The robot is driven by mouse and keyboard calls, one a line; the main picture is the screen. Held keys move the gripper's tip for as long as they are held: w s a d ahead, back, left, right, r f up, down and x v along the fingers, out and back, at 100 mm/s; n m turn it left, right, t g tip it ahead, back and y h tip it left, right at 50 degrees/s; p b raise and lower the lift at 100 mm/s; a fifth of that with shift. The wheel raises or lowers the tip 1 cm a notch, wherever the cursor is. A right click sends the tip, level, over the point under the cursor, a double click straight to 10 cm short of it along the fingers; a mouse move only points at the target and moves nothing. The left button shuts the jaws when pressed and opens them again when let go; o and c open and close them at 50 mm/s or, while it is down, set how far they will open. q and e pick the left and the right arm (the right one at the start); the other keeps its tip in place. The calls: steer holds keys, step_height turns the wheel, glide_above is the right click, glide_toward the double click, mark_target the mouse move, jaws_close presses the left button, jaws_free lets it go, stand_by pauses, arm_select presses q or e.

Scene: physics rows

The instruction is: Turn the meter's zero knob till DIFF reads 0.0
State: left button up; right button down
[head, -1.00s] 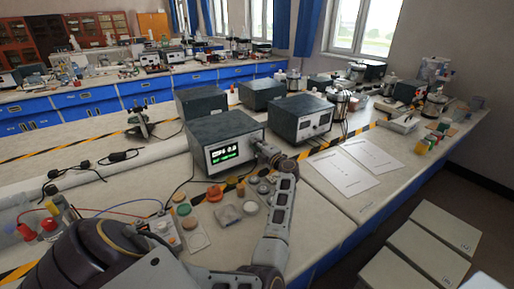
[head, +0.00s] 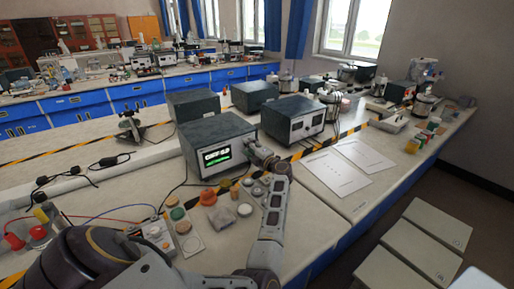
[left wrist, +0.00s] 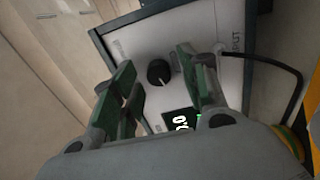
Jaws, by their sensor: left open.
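The meter (head: 212,130) is a dark grey box with a light front panel, standing on the bench. Its lit display (head: 217,156) shows white text over green; the small text looks like DIFF 0.0. In the left wrist view the display (left wrist: 180,123) is partly covered, and its visible digits look like 0.0. The black zero knob (left wrist: 158,72) has a pale pointer mark. My left gripper (head: 258,155) is at the panel's right side. In the left wrist view its open fingers (left wrist: 157,72) stand either side of the knob, with gaps. The gripper hides the knob in the head view.
A second grey instrument (head: 293,121) stands close at the right, and more boxes behind. Small jars and an orange knob-like piece (head: 208,197) lie in front of the meter. A black cable (left wrist: 270,62) runs from the panel. White papers (head: 325,178) lie at the right.

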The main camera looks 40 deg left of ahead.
arm_select(q)
steer(key=shift+r+m, duration=0.1)
steer(key=shift+m, duration=0.3)
